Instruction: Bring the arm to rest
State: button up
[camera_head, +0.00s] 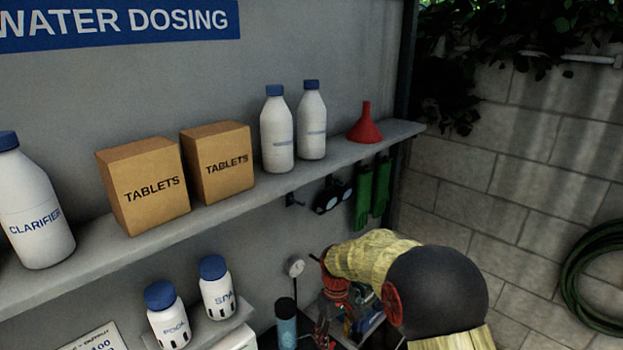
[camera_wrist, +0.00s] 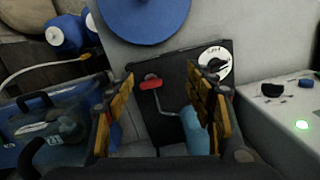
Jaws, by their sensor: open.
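My gripper (camera_wrist: 163,78) is open in the wrist view, its two yellow-and-black fingers spread wide with nothing held between them. Beyond the fingers lies a dark panel (camera_wrist: 150,72) with a red-handled crank (camera_wrist: 151,83), a blue cylinder (camera_wrist: 194,130) and a white dial (camera_wrist: 214,64). In the head view my arm (camera_head: 437,290) reaches in at the lower right, below the shelf. I cannot make out the fingers clearly there.
A long shelf (camera_head: 240,207) holds tablet boxes (camera_head: 150,195), white bottles (camera_head: 277,135) and a red funnel (camera_head: 366,125). Smaller bottles (camera_head: 168,318) stand below. A blue case (camera_wrist: 45,135) lies left of my fingers and a pale box (camera_wrist: 285,115) right. A green hose (camera_head: 570,275) hangs at right.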

jog(key=s+d+r+m+t+b, duration=0.2)
jog(key=s+d+r+b, duration=0.1)
jog(key=s, duration=0.7)
jog(key=s+d+r+m+t+b, duration=0.2)
jog(key=s+d+r, duration=0.3)
jog(key=s, duration=0.5)
jog(key=s+d+r+m+t+b, duration=0.2)
jog(key=s+d+r+b, duration=0.2)
jog(key=s+r, duration=0.3)
jog(key=shift+s+m+t+b, duration=0.35)
jog(key=shift+s+b, duration=0.25)
jog(key=shift+s, duration=1.1)
